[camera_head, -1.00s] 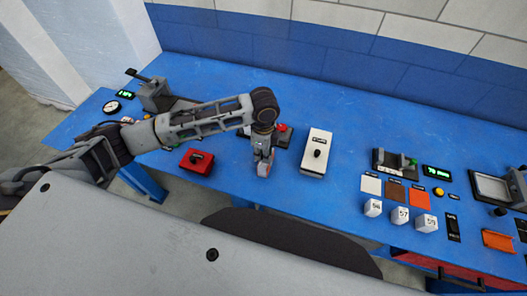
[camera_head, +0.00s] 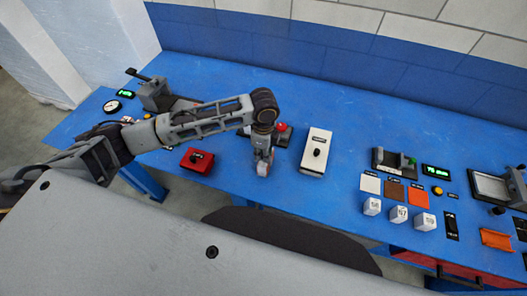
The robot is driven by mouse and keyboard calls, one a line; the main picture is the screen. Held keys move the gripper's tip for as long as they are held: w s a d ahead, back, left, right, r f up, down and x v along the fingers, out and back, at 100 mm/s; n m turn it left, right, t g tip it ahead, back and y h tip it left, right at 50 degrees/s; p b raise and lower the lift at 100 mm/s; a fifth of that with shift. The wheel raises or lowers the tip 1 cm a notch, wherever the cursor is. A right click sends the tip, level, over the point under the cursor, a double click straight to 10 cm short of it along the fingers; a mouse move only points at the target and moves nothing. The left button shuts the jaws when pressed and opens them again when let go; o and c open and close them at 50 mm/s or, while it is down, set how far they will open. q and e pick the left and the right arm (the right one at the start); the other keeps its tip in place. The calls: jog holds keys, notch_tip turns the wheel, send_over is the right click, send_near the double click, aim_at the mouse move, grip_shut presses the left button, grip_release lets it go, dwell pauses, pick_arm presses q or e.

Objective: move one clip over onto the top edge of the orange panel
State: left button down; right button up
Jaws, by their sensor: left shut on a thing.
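The orange panel (camera_head: 419,197) is a small flat square at the right end of a row on the blue table, beside a brown panel (camera_head: 394,190) and a white panel (camera_head: 370,184). Several white numbered blocks stand just in front of the row, among them a left one (camera_head: 372,207) and a right one (camera_head: 425,222); I cannot tell whether they are the clips. My left gripper (camera_head: 263,166) points down, well to the left of the panels. It is shut on a small pale block (camera_head: 262,170), mostly hidden by the fingers. My right gripper is out of view.
A white box with a black knob (camera_head: 315,152) stands right of my left gripper, and a red box (camera_head: 197,160) left of it. The table (camera_head: 340,205) is clear between the white box and the panels.

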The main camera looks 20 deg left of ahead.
pick_arm(q)
jog(key=shift+f, duration=0.55)
jog(key=shift+f+p, duration=0.4)
jog(key=shift+f, duration=0.1)
dwell(1.0)
jog(key=shift+p, duration=0.6)
jog(key=shift+f+p, duration=0.3)
jog(key=shift+p, duration=0.05)
dwell(1.1)
dwell(0.3)
jog(key=c, duration=1.3)
grip_release()
jog(key=shift+o, duration=0.2)
jog(key=o, duration=0.3)
jog(key=shift+o, duration=0.2)
